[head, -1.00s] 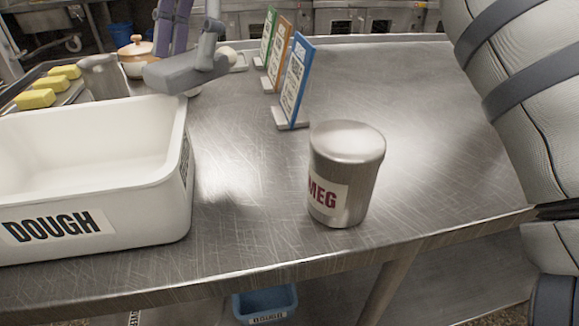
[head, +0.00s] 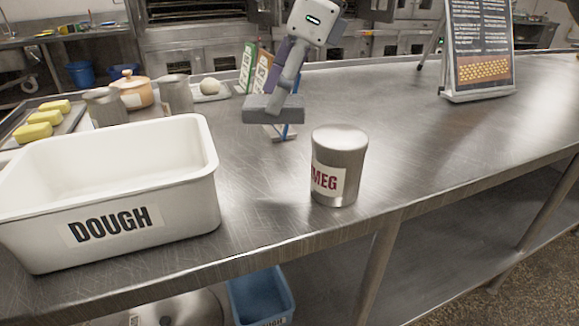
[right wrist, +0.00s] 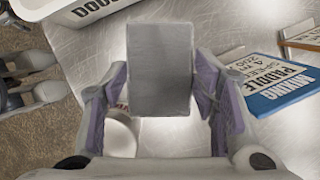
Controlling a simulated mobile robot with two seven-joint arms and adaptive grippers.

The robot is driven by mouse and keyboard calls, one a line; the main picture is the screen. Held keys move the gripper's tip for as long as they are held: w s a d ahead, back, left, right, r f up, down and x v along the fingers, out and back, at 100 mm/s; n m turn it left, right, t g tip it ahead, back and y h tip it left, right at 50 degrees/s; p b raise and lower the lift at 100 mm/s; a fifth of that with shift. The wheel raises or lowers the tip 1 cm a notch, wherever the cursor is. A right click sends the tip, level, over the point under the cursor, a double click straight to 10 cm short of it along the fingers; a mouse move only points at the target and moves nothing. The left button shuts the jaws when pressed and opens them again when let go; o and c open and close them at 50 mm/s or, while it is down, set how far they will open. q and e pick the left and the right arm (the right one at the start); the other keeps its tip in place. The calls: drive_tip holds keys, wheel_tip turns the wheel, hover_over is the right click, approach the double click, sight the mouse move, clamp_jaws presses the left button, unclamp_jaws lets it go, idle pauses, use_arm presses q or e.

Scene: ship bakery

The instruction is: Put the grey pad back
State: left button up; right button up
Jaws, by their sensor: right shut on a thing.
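The grey pad (head: 262,113) is a flat rectangular slab held above the steel counter. My right gripper (head: 287,88) is shut on it, in front of the card signs and behind the tin in the head view. In the right wrist view the pad (right wrist: 160,70) sits between the purple-lined fingers of my right gripper (right wrist: 160,100), clear of the counter. The pad hides part of the counter below it.
A metal tin (head: 338,170) with a red-lettered label stands near the counter's front edge. A white DOUGH bin (head: 190,200) stands left. Card signs (head: 250,70), jugs (head: 176,95) and a tray of yellow blocks stand behind.

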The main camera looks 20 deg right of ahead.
sight(302, 100)
wheel_tip(302, 100, down, 9)
drive_tip(key=shift+w+f, duration=0.1)
drive_tip(key=shift+f, duration=0.1)
drive_tip(key=shift+f, duration=0.15)
drive_tip(key=o, duration=1)
drive_tip(key=v, duration=1.2)
drive_tip(key=shift+d, duration=0.15)
